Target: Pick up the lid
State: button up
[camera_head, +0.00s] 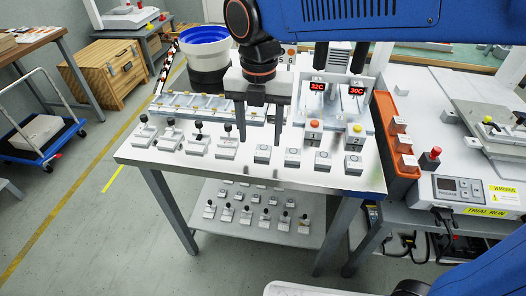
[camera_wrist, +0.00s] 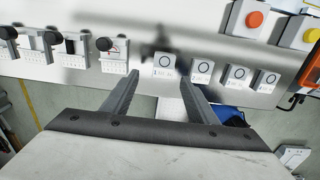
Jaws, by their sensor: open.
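I cannot tell for sure which part is the lid. Several small grey blocks with a dark ring on top stand in a row on the metal bench (camera_head: 240,178). The leftmost ringed block (camera_head: 262,154) also shows in the wrist view (camera_wrist: 164,65), near the gap between my fingertips. My gripper (camera_head: 261,142) is open and empty above the bench; its two fingers also show in the wrist view (camera_wrist: 160,80), pointing at the row. Several blocks with black knobs, such as this one (camera_head: 227,148), continue the row to the left.
Behind the row are a parts tray (camera_head: 195,107), a blue-rimmed bowl (camera_head: 203,42), and an orange button box (camera_head: 314,126) beside a yellow one (camera_head: 356,130). An orange bin (camera_head: 396,150) stands at the right. The bench's front strip is clear.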

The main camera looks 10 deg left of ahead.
aim_at(262, 154)
jog(key=shift+s+d+f, duration=0.1)
jog(key=shift+d+f, duration=0.05)
jog(key=shift+f, duration=1)
jog(key=shift+s+d+f, duration=0.1)
jog(key=shift+d+f, duration=0.05)
jog(key=shift+f, duration=0.95)
jog(key=c, duration=1.1)
